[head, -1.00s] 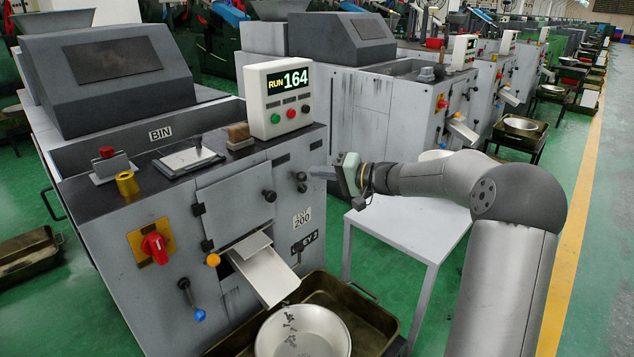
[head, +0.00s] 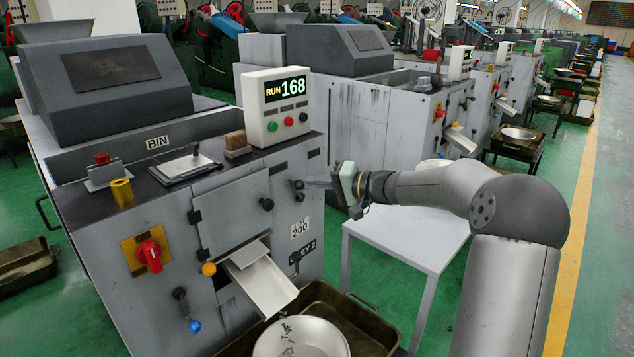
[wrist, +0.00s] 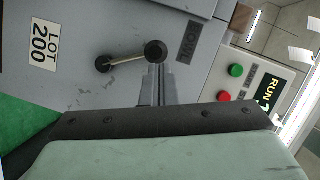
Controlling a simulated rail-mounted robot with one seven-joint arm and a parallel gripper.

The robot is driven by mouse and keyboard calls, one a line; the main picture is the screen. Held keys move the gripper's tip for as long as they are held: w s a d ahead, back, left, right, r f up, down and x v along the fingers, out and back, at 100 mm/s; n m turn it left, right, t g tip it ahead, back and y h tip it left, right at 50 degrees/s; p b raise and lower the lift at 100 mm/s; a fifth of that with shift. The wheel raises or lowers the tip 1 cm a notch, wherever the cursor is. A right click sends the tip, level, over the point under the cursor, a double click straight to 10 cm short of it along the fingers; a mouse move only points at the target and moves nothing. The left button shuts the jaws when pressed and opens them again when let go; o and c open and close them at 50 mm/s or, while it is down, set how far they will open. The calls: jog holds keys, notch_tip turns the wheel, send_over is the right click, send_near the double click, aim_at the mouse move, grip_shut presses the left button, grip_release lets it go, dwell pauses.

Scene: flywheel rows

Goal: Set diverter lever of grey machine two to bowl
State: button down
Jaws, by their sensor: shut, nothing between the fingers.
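The nearest grey machine (head: 245,205) carries a small plate (head: 302,252) on its front that appears to end in "2". A short black lever (head: 299,190) with round ends sits on its front, right of the hatch. In the wrist view the lever (wrist: 128,58) lies slanted, with a large round end at right and a smaller one at left. My gripper (head: 310,183) is shut and empty, pointing left at the lever. In the wrist view its fingers (wrist: 158,80) reach close to the large round end; I cannot tell whether they touch.
An orange knob (head: 209,269) and a blue-tipped lever (head: 194,325) are lower on the front. A chute (head: 265,285) slopes over a metal bowl (head: 300,342) in a dark tray (head: 372,325). A white table (head: 410,235) stands below my arm.

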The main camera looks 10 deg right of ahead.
jog(key=w+d+r+p+v, duration=0.1)
jog(key=w+p+v, duration=0.1)
jog(key=v, duration=1)
jog(key=shift+s+d+r+p, duration=0.3)
jog(key=shift+d+p, duration=0.1)
jog(key=shift+p, duration=0.2)
jog(key=s+a+r+n+g+h+p, duration=0.1)
jog(key=s+a+r+g+h+p, duration=0.1)
jog(key=s+a+r+g+p, duration=0.4)
jog(key=s+a+r+n+g+h+p, duration=0.1)
jog(key=s+a+r+g+h+p, duration=0.15)
jog(key=s+a+p, duration=0.65)
jog(key=s+r+h+p, duration=0.4)
jog(key=s+p, duration=0.4)
jog(key=s, duration=0.2)
jog(key=s+r+n+g+h+p, duration=0.1)
jog(key=s+r+h+p, duration=0.3)
jog(key=s+p, duration=0.5)
notch_tip(320, 180, up, 2)
jog(key=shift+s+d+r+n+p, duration=0.2)
jog(key=shift+s+d+n+p, duration=0.15)
jog(key=shift+s, duration=0.45)
